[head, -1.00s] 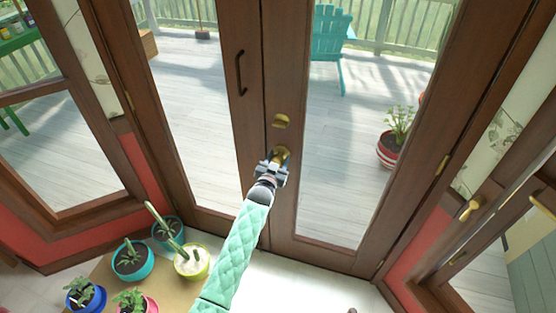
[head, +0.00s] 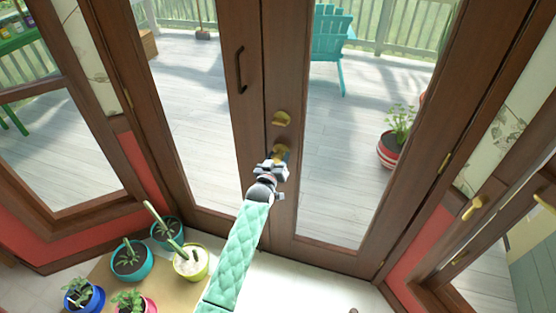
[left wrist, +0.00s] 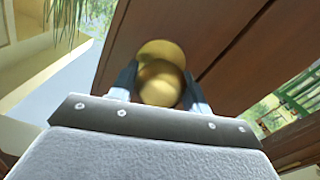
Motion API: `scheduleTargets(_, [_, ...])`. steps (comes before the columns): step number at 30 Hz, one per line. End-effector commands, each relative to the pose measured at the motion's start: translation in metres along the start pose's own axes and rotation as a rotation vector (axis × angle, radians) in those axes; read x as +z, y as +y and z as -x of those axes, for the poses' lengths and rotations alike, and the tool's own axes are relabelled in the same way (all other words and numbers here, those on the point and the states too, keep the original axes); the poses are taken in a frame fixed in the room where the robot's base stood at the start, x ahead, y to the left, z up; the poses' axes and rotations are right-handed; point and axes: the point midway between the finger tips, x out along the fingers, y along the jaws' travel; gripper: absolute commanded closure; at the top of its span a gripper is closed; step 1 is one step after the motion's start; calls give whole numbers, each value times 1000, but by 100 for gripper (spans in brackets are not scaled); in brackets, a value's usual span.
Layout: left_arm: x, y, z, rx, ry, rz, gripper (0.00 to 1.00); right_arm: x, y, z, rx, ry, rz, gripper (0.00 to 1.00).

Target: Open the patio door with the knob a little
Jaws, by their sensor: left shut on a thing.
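The patio door is a pair of brown wooden glazed leaves; the right leaf (head: 284,212) carries a brass knob (head: 280,152) with a brass lock plate (head: 282,118) above it. My left gripper (head: 277,160) is at the knob and partly hides it in the head view. In the left wrist view the round knob (left wrist: 160,82) sits between the two fingers of my left gripper (left wrist: 158,88), which are shut on it. The two leaves look closed, edge to edge. My right gripper is not in view.
The left leaf has a dark pull handle (head: 240,70). Potted plants stand on a low tan surface (head: 150,290) at the lower left. Beyond the glass are a teal chair (head: 328,45) and a striped pot (head: 388,155).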

Motion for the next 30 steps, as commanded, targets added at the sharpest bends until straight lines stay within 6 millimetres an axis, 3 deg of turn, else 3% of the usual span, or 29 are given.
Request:
scheduleTargets(15, [1, -1, 0, -1, 0, 346, 93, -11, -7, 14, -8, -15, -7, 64])
scheduleTargets(30, [0, -2, 0, -1, 0, 414, 93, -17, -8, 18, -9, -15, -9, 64])
